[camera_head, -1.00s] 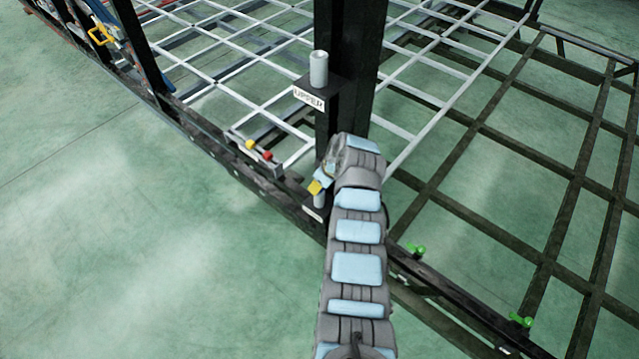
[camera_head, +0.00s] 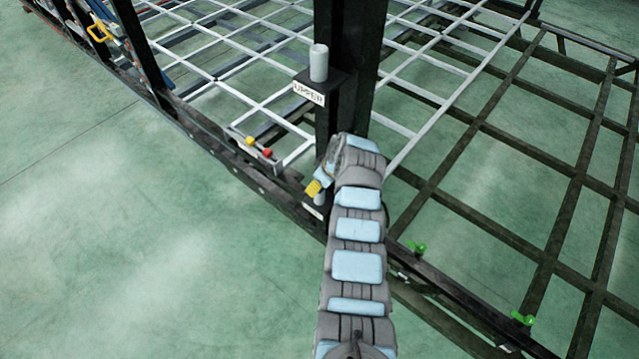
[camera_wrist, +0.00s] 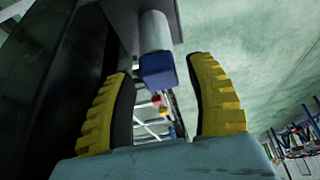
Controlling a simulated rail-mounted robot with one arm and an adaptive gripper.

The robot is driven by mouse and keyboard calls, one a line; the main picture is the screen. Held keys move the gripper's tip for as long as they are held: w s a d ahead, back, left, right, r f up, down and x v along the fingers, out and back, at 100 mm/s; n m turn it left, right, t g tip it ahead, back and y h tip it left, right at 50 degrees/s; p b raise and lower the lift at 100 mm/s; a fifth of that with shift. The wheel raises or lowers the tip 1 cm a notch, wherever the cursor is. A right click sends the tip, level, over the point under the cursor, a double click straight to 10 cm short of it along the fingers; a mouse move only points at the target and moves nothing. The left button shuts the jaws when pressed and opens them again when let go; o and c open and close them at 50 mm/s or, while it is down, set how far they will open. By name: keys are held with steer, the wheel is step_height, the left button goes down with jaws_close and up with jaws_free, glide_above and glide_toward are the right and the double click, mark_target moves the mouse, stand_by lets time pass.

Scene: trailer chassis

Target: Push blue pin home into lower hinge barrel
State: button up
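The blue pin (camera_wrist: 159,71) shows in the wrist view as a dark blue head at the end of the grey lower hinge barrel (camera_wrist: 154,31). The head seems to meet the barrel's end; I cannot tell whether any gap is left. My gripper (camera_wrist: 157,68) has its two yellow fingers apart, one on each side of the head, with room visible on both sides. In the head view my gripper (camera_head: 314,187) is just above and beside the lower barrel (camera_head: 320,199), on its small labelled bracket. My wrist hides part of this spot, and the blue head cannot be made out there.
The upper hinge barrel (camera_head: 318,62) stands on its "UPPER" bracket (camera_head: 309,94) above my wrist. A dark post (camera_head: 354,60) rises close beside my gripper. A box with red and yellow buttons (camera_head: 258,147) sits on the side rail to the left. Open green floor (camera_head: 130,230) lies at front left.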

steer(key=shift+r, duration=0.15)
steer(key=v, duration=1.1)
steer(key=shift+r, duration=0.35)
steer(key=shift+s, duration=0.1)
